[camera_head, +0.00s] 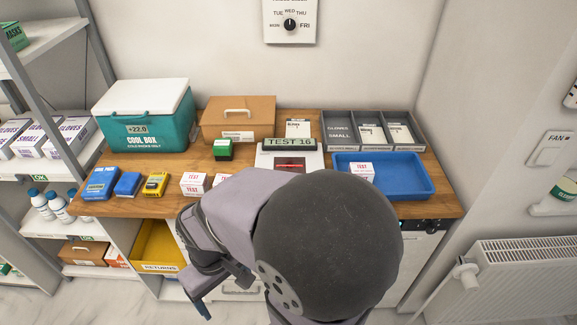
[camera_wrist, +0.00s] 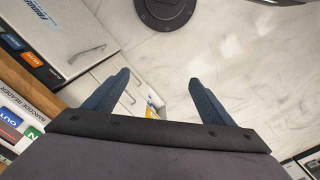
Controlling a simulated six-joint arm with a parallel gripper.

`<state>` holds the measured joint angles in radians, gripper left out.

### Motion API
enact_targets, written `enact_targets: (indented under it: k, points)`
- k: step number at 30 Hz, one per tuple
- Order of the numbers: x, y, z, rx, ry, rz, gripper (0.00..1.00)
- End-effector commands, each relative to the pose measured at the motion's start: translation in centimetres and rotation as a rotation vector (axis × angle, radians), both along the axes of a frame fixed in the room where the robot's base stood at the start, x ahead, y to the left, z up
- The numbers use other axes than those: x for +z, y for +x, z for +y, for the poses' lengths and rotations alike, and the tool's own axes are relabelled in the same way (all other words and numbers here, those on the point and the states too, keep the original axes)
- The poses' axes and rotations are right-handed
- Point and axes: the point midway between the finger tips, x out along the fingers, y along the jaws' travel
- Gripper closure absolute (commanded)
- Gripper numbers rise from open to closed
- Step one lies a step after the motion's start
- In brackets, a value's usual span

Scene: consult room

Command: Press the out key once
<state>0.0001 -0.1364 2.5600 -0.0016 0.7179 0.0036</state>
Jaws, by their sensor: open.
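The out key (camera_wrist: 11,117), a blue block with white lettering, shows at the left edge of the wrist view. A green key (camera_wrist: 33,132) with a white letter sits beside it on the white barcode reader panel (camera_wrist: 30,106). In the wrist view my gripper (camera_wrist: 158,78) is open and empty, its two blue fingers spread, well to the right of the out key and apart from it. In the head view one blue finger (camera_head: 197,304) shows low in front of the counter. My arm hides the counter's front there, and I cannot make out the out key.
A wooden counter (camera_head: 440,200) carries a cool box (camera_head: 150,135), a blue tray (camera_head: 385,190) and several boxes. In the wrist view a dark strip with orange (camera_wrist: 27,56) and blue (camera_wrist: 54,75) labels borders a white door with a handle (camera_wrist: 90,42). Pale floor lies beyond the fingers.

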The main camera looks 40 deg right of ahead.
Motion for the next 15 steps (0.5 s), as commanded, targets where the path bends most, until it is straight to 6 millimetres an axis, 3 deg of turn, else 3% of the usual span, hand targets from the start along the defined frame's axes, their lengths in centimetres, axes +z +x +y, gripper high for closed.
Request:
enact_targets:
  k: [2,3,12,15]
  points:
    - [0.0,0.0,0.0,0.0,0.0,0.0,0.23]
    - [0.0,0.0,0.0,0.0,0.0,0.0,0.28]
    - [0.0,0.0,0.0,0.0,0.0,0.0,0.99]
    - [0.0,0.0,0.0,0.0,0.0,0.0,1.0]
